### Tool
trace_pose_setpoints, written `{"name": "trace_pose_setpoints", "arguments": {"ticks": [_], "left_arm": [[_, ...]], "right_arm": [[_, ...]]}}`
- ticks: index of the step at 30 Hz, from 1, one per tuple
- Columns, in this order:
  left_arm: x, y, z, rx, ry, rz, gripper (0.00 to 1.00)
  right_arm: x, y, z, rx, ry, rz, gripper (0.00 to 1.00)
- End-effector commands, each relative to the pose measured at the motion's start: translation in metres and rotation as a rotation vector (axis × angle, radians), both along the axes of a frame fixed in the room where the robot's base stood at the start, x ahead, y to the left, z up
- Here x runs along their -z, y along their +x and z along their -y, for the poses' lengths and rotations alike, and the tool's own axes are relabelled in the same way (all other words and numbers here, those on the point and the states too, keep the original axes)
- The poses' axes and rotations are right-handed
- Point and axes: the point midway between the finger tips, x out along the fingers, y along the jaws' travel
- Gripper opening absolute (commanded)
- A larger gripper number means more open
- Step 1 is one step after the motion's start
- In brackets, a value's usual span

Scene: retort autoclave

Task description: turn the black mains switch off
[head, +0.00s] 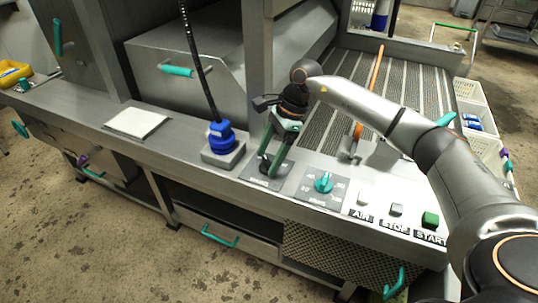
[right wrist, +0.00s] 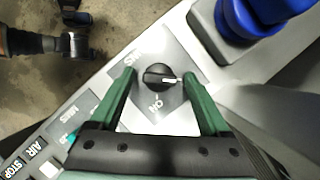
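The black mains switch (right wrist: 158,77) is a round knob on a grey plate, seen in the right wrist view between my right gripper's (right wrist: 157,70) two green fingers. The fingers are open on either side of it, with visible gaps. The knob's white pointer line points right in that view, while the ON label (right wrist: 155,105) is below the knob. No OFF label is readable. In the head view, my right gripper (head: 269,168) points down over the mains plate (head: 258,183), and the knob is hidden behind it.
A teal rotary knob (head: 323,182) is right of the mains plate, then the AIR (head: 362,200), STOP (head: 396,209) and green START (head: 430,219) buttons. A blue fitting (head: 221,137) with a black hose stands to the left. A white pad (head: 136,121) lies farther left.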

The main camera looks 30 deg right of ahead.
Motion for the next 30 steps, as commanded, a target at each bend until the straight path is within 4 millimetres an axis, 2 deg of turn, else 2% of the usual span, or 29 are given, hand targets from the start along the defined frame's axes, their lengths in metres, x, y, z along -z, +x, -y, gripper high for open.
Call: {"name": "trace_pose_setpoints", "arguments": {"ticks": [7,11,24,30], "left_arm": [[0.001,-0.002,0.0,0.0,0.0,-0.003,0.5],[0.001,-0.002,-0.001,-0.001,0.001,-0.003,0.5],[-0.004,0.0,-0.003,-0.006,0.003,0.003,0.5],[-0.003,-0.001,-0.004,-0.007,0.005,0.002,0.5]], "right_arm": [[0.0,0.0,0.0,0.001,0.0,-0.001,0.82],[-0.008,0.0,0.004,0.002,0.0,0.0,0.82],[-0.091,-0.005,0.037,0.002,0.001,0.003,0.82],[-0.112,-0.007,0.046,0.001,0.0,0.0,0.82]]}}
